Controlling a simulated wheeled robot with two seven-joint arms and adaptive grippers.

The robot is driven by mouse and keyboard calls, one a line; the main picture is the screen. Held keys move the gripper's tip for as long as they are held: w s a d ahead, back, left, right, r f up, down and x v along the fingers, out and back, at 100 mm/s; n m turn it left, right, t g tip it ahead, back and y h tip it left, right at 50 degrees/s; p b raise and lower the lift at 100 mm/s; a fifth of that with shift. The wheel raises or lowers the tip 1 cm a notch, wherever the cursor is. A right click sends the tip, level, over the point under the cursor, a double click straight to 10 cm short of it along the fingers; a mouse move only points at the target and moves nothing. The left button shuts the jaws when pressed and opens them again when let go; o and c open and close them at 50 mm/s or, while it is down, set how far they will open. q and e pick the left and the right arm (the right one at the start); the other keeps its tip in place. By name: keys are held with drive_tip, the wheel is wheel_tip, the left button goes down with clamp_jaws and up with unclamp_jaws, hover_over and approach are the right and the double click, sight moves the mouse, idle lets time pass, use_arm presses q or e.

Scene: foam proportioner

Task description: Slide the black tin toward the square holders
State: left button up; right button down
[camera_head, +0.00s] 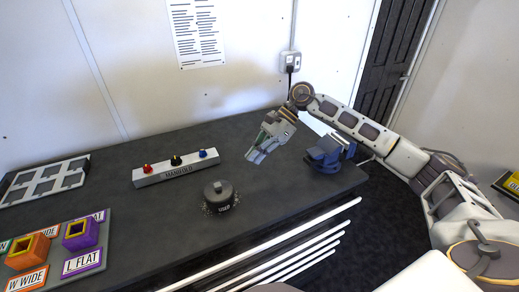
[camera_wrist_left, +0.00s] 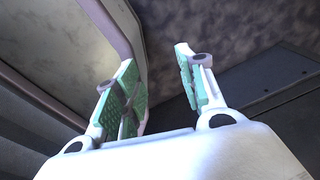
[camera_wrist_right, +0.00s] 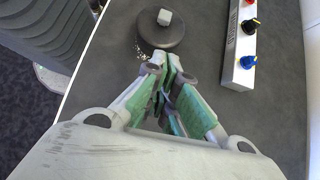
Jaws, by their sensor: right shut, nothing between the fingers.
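The black tin (camera_head: 220,197) with a knob on its lid stands upright on the dark table, its front label reading USED. It also shows in the right wrist view (camera_wrist_right: 161,32), just beyond my fingertips. My right gripper (camera_head: 255,157) is shut and empty, above the table, to the right of and behind the tin, apart from it. The orange square holder (camera_head: 28,252) and the purple square holder (camera_head: 81,235) stand on a grey board at the table's left front. My left gripper (camera_wrist_left: 158,75) shows only in its wrist view, fingers apart and empty.
A white manifold bar (camera_head: 176,168) with red, black and blue knobs lies behind the tin. A blue vise (camera_head: 326,153) stands at the right end. A grey tray with square cells (camera_head: 45,181) lies at the far left. The table between tin and holders is clear.

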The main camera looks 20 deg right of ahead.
sight(223, 186)
drive_tip(key=p+x, duration=0.1)
drive_tip(key=x, duration=0.4)
drive_tip(key=shift+a+f, duration=0.2)
drive_tip(key=shift+a, duration=0.1)
drive_tip(key=shift+s+a+f+p, duration=0.1)
drive_tip(key=shift+a+p, duration=0.2)
drive_tip(key=shift+a, duration=0.75)
drive_tip(key=shift+s+a+f+p, duration=0.15)
drive_tip(key=shift+a+p, duration=0.1)
drive_tip(key=shift+a, duration=0.85)
use_arm(q)
drive_tip(key=shift+d+r, duration=1)
drive_tip(key=shift+d, duration=0.2)
use_arm(e)
drive_tip(key=shift+a, duration=0.15)
